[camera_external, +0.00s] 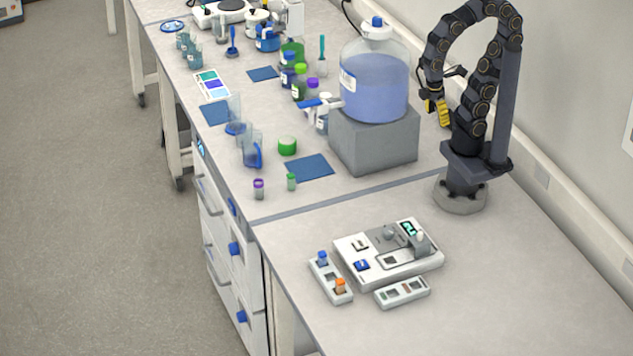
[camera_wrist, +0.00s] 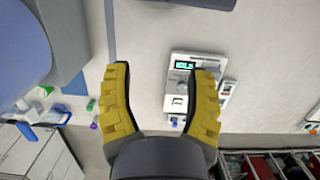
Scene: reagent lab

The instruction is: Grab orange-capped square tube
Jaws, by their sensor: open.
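The orange-capped tube (camera_external: 340,286) stands upright at the near end of a small white rack (camera_external: 331,278). A blue-capped tube (camera_external: 322,258) stands at the rack's other end. The rack sits beside a white instrument (camera_external: 388,252) with a small display. My gripper (camera_external: 439,109) is raised beside the arm's column, well away from the rack. In the wrist view my gripper (camera_wrist: 163,72) has its yellow fingers wide apart with nothing between them. The instrument (camera_wrist: 183,85) shows there partly behind the right finger. I cannot make out the orange cap in that view.
A large blue-liquid carboy (camera_external: 375,80) stands on a grey block (camera_external: 374,143) left of the arm. Bottles, beakers and a green-lidded jar (camera_external: 287,146) crowd the far bench. The near bench right of the instrument is clear.

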